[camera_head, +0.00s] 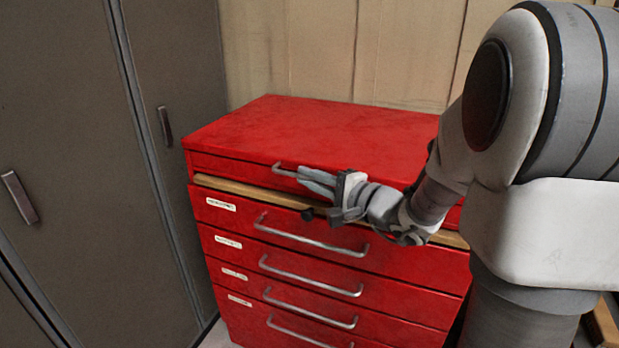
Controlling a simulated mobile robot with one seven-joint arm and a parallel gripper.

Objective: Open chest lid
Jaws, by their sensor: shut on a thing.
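The red chest (225,170) stands in the middle of the head view, with a flat red lid (320,125) on top. The lid is down and looks level. The gripper and wrist hide the right part of the handle. A tan strip (240,189) runs under the lid's front edge, above the drawers.
Several red drawers with silver handles (310,240) fill the chest's front below; all look shut. Grey cabinets (80,150) stand close on the left. A wooden wall (330,50) is behind the chest. My arm covers the right side.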

